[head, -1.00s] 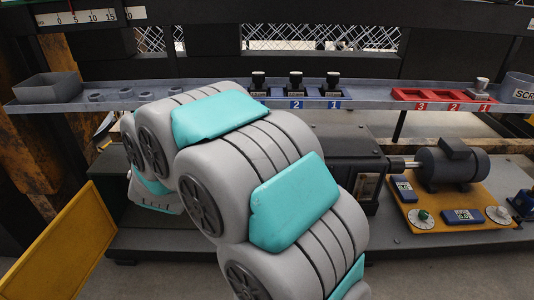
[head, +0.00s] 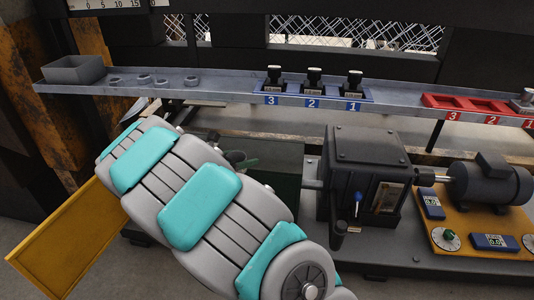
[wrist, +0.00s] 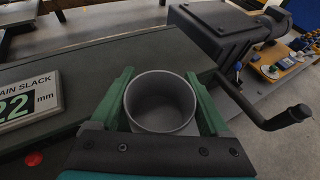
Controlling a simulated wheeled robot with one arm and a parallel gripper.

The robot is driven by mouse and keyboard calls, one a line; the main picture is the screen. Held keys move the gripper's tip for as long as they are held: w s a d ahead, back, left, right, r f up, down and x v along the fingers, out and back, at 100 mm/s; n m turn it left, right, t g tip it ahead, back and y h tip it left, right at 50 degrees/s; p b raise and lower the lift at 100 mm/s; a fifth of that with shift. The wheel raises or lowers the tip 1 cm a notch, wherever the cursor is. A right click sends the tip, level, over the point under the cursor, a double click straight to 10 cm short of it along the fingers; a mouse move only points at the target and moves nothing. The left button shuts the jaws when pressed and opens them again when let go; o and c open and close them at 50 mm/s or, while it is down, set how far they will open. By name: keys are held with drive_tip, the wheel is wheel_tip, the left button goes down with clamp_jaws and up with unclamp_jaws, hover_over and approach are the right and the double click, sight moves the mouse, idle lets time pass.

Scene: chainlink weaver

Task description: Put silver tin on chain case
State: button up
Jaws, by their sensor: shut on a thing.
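My gripper (wrist: 160,82) has two green fingers, shut on the silver tin (wrist: 160,128), a grey open-topped round cup that looks empty and upright. The tin is over or on a broad dark green flat-topped case (wrist: 90,62), which looks like the chain case. I cannot tell if the tin's base touches it; the base is hidden. In the head view, the case (head: 275,170) shows partly behind my arm, left of the black box. The arm hides the tin there; a bit of green finger shows near the arm's edge.
A "chain slack" display reading 22 mm (wrist: 28,101) stands at left. A black box with a crank (head: 365,165) stands right of the case, beside a motor (head: 490,180). Behind runs a shelf (head: 215,90) with a grey bin (head: 73,69), blue slots (head: 312,102) and red slots (head: 478,112).

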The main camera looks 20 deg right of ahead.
hover_over(269, 155)
drive_tip(key=shift+s+d+f, duration=0.1)
drive_tip(key=shift+f, duration=2.3)
drive_tip(key=shift+f, duration=0.1)
drive_tip(key=o, duration=1.2)
drive_tip(key=shift+o, duration=0.2)
drive_tip(key=shift+r, duration=0.2)
drive_tip(key=v, duration=1.2)
